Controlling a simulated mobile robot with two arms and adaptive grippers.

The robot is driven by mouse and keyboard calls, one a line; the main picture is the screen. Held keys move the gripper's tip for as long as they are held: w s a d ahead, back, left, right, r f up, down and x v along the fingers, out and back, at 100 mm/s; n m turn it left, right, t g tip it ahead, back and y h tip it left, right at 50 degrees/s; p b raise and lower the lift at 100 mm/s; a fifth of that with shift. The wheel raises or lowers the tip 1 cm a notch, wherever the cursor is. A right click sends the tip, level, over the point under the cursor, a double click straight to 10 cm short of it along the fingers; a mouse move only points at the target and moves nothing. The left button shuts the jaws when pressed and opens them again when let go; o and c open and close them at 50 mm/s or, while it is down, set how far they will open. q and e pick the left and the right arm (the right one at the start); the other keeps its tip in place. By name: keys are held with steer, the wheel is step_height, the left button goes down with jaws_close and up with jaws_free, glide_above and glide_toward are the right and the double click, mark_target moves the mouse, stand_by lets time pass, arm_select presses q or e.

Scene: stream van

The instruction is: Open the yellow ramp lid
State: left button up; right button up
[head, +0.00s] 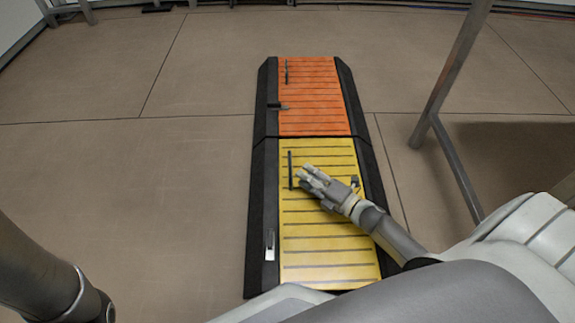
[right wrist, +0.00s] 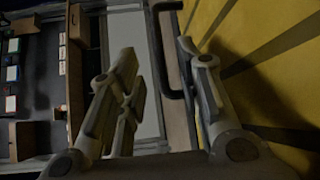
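The yellow ramp lid (head: 325,244) lies flat in the near part of a black-edged floor ramp (head: 260,215). A thin black bar handle (head: 290,169) stands near its far left corner. My right gripper (head: 309,175) is just right of this handle, low over the lid. In the right wrist view, the two fingers (right wrist: 160,72) are spread apart. The dark handle (right wrist: 162,75) shows between them, with no clear contact, and the yellow lid (right wrist: 285,50) fills the right side. My left gripper is out of view.
An orange lid (head: 308,98) with its own black handle lies beyond the yellow one, shut. A metal latch (head: 270,245) sits on the ramp's left edge. A metal frame leg (head: 447,95) stands to the right. The floor (head: 150,190) left of the ramp is clear.

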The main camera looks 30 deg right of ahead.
mark_target(291, 165)
steer(key=b+x, duration=0.2)
steer(key=x, duration=0.4)
steer(key=shift+f+b, duration=0.15)
steer(key=shift+b, duration=0.15)
steer(key=shift+w+a, duration=0.25)
steer(key=shift+w, duration=0.45)
steer(key=shift+c, duration=0.5)
jaws_close()
